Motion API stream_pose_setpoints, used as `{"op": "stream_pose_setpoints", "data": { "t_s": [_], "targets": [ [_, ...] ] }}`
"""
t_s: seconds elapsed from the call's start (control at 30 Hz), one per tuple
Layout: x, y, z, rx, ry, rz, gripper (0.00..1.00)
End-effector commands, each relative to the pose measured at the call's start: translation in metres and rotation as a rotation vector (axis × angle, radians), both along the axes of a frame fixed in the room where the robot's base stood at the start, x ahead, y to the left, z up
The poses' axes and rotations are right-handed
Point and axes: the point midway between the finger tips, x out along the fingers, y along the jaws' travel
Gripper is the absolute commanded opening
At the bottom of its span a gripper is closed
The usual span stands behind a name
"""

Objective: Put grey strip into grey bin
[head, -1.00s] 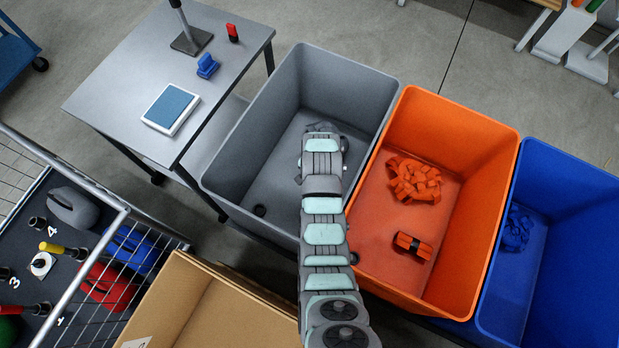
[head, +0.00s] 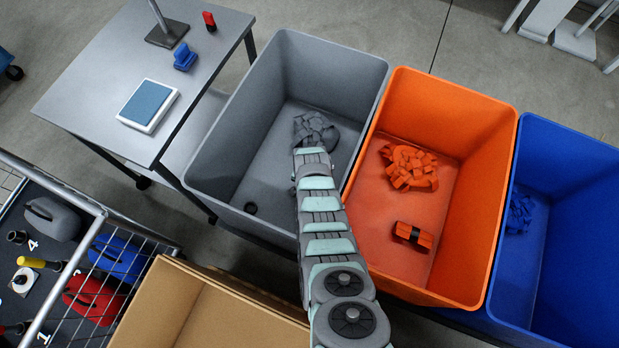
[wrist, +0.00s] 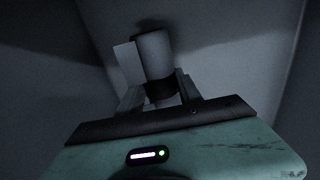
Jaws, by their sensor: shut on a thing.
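The grey bin (head: 232,125) stands open left of the orange bin in the head view. My arm reaches over its near rim and down into it. My gripper (wrist: 160,90) shows in the wrist view, its two fingers shut on the grey strip (wrist: 155,52), a pale grey piece with a dark band between the fingers. Grey bin walls surround it there. In the head view my gripper and the held strip are hidden by the arm. A crumpled grey heap (head: 316,130) lies on the bin floor just beyond the arm's end.
The orange bin (head: 480,200), holding an orange heap (head: 410,167) and a banded orange bundle (head: 413,236), adjoins on the right. The blue bin (head: 575,230) is beyond it. A grey table (head: 100,70) stands left. A cardboard box (head: 190,310) and wire cage (head: 75,200) are nearer.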

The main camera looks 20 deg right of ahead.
Motion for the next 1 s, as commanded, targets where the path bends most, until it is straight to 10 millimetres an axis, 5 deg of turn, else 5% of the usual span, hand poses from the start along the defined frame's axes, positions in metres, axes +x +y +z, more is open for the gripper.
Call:
{"op": "stream_pose_setpoints", "data": {
  "t_s": [0.33,0.77,0.8,1.0],
  "targets": [
    [-0.001,0.000,-0.038,0.001,0.002,0.000,0.00],
    [0.001,0.000,-0.041,-0.001,-0.002,0.001,0.00],
    [0.001,0.000,-0.040,-0.001,-0.002,0.001,0.44],
    [0.000,0.000,-0.040,0.000,-0.001,0.000,0.60]
  ]
}}
